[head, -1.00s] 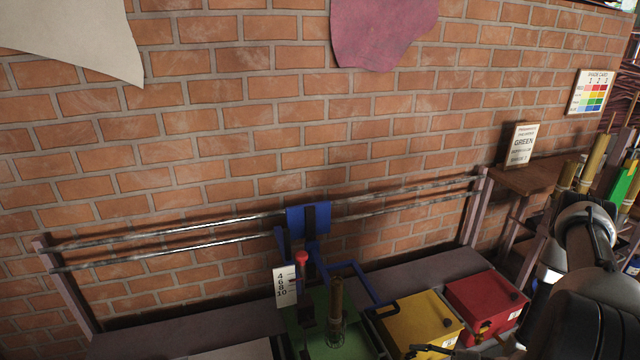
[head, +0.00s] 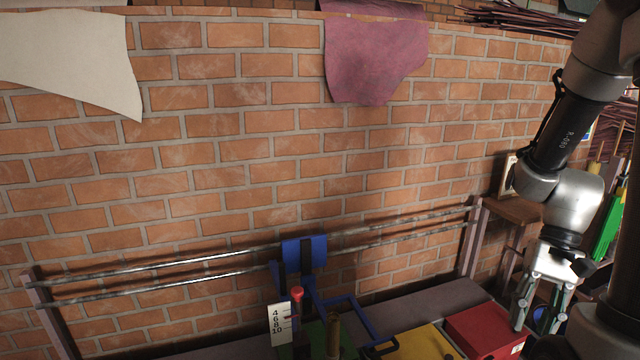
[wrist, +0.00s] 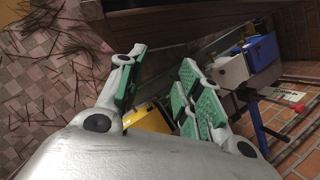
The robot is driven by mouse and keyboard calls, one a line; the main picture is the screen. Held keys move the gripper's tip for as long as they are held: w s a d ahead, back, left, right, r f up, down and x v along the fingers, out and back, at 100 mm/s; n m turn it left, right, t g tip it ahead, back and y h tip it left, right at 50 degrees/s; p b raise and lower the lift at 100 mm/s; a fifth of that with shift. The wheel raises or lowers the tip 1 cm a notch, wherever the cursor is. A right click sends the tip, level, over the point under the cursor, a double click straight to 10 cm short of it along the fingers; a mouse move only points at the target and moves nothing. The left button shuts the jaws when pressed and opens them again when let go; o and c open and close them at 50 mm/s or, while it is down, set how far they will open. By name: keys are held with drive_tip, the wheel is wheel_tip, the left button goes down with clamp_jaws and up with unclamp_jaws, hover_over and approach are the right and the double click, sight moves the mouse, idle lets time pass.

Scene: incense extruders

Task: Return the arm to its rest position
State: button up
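My arm (head: 570,130) is folded up at the right of the head view, with its wrist hanging down. My gripper (head: 541,303) points downward beside the red box (head: 480,330). Its fingers are apart, with nothing seen between them. In the wrist view the green-padded fingers of my gripper (wrist: 163,75) are also spread and empty. Part of a yellow box shows behind them.
A yellow box (head: 418,345) and a blue-handled press (head: 305,255) stand left of the red box. Metal rails (head: 160,275) run along the brick wall. A wooden stand (head: 512,208) is behind my arm. Thin sticks (wrist: 60,50) litter the tiled floor.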

drive_tip(key=a+r+n+t+h, duration=0.1)
drive_tip(key=r+t, duration=0.3)
drive_tip(key=r, duration=0.4)
drive_tip(key=s+a+r+n+t+h, duration=0.1)
drive_tip(key=r+n+t, duration=0.3)
drive_tip(key=r, duration=0.5)
drive_tip(key=shift+s+a+r+h, duration=0.2)
drive_tip(key=shift+a+h, duration=0.35)
drive_tip(key=shift+h, duration=0.25)
